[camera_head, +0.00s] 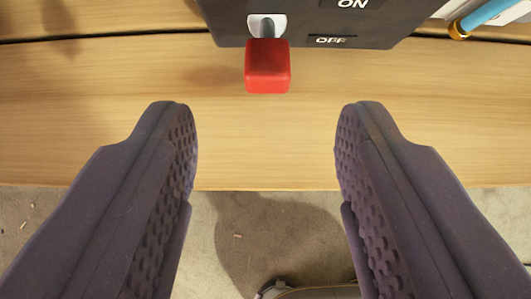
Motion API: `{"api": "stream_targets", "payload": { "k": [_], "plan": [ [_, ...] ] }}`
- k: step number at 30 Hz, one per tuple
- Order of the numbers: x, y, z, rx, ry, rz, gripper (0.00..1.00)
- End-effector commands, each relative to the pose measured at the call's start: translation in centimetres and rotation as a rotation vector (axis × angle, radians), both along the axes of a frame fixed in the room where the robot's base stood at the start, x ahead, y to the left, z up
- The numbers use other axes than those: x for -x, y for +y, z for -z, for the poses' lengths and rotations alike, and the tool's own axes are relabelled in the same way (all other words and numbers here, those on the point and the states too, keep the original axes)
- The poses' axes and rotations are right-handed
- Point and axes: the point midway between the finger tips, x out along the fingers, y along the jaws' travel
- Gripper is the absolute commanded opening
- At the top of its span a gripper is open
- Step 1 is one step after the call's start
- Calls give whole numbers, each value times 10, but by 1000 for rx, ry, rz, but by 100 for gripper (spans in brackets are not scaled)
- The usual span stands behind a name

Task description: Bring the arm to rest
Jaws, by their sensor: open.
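My gripper (266,145) is open and empty, its two dark purple fingers with dimpled pads reaching up from the lower left and lower right. The fingertips are above the wooden surface near its front edge. A red lever knob (267,68) sits beyond and between the fingertips, apart from both. It belongs to a dark switch box (228,22) at the top, labelled ON and OFF, with the knob beside the OFF label. The top of the box is cut off by the picture edge.
The wooden surface (80,110) is made of laths with a dark gap towards the back. A blue rod with a gold tip (488,14) lies at the top right. Below the front edge is grey floor (215,240). The wood between knob and front edge is clear.

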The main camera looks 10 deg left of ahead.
Motion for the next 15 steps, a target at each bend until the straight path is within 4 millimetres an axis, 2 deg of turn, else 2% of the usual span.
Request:
{"api": "stream_targets", "payload": {
  "k": [4,15],
  "plan": [
    [6,0,-7,-1,0,1,51],
    [6,0,-7,0,0,0,51]
  ]
}}
